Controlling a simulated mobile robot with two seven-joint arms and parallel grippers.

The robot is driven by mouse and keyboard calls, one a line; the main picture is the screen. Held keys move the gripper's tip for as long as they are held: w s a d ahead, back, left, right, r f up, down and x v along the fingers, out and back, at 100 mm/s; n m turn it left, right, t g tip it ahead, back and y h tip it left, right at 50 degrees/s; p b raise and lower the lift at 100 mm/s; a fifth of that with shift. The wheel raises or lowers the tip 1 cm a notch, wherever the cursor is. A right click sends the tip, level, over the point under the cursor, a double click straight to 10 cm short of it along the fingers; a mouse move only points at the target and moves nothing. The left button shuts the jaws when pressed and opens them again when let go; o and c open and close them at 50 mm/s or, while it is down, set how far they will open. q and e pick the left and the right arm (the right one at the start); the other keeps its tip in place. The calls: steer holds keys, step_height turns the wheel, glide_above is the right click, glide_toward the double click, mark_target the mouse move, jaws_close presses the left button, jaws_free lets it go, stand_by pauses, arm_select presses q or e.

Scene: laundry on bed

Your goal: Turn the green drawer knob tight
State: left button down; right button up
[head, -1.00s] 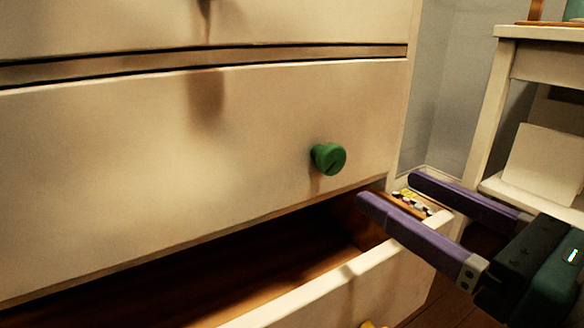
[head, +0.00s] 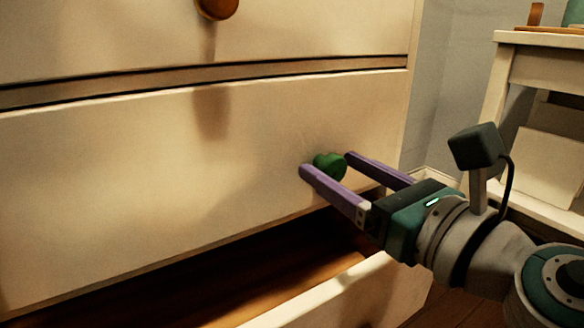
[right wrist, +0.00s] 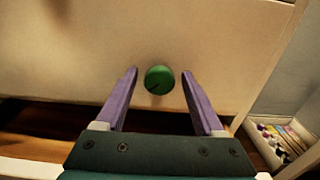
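The green knob (head: 330,166) sits on the front of a cream drawer (head: 120,190). In the right wrist view the knob (right wrist: 159,80) is round with a dark slanted line on its face, at about five o'clock. My right gripper (head: 327,163) is open, its purple fingers on either side of the knob. In the right wrist view its fingertips (right wrist: 159,72) stand apart from the knob, with a gap on both sides. My left gripper is not in view.
Below the knob's drawer, a lower drawer (head: 345,290) stands open. A brown knob (head: 217,8) is on the drawer above. A white side table (head: 540,38) stands at the right. In the right wrist view, an open box of small items (right wrist: 282,142) lies at the lower right.

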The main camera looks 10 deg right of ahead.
jaws_close()
stand_by(0.3)
steer(key=shift+m, duration=0.3)
